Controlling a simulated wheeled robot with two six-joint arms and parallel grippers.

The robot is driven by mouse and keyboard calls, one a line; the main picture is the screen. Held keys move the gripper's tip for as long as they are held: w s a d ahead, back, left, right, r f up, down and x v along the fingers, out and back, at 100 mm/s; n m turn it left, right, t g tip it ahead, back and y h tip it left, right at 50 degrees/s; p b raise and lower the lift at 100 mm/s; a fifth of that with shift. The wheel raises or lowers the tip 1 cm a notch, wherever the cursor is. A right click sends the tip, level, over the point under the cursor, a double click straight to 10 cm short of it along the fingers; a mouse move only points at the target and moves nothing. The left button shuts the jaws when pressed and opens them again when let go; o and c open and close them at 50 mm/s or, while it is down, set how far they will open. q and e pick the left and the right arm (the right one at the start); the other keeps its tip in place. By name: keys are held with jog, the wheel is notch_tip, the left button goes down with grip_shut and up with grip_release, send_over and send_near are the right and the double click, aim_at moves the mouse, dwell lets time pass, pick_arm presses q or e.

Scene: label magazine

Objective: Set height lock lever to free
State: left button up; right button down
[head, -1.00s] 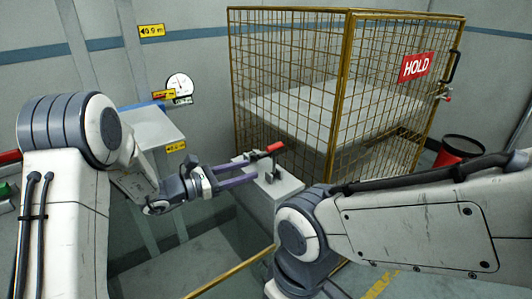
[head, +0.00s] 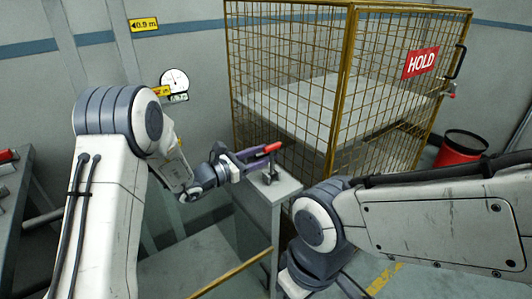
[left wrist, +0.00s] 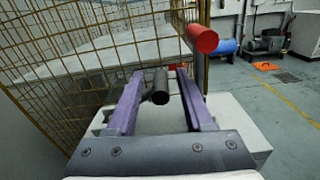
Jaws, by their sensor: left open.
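The lever shows a red grip (head: 262,150) above a small dark mount on top of a pale grey pedestal (head: 277,199). My left gripper (head: 264,158), with purple fingers, is open at the lever on the pedestal's top. In the left wrist view a dark round bar (left wrist: 160,86) lies between the two open fingers, with gaps beside it. A red cylinder end (left wrist: 203,40) stands above the right finger there. Contact with the lever cannot be told. My right arm crosses the lower right, and its gripper is out of view.
A yellow mesh cage (head: 340,90) with a red HOLD sign (head: 420,62) stands just behind the pedestal. A yellow rail (head: 232,273) runs in front. A round gauge (head: 174,80) is on the wall. A red bin (head: 459,148) stands at right, a grey bench (head: 22,185) at left.

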pick_arm(q)
jog(key=shift+d, duration=0.1)
grip_shut()
dwell(1.3)
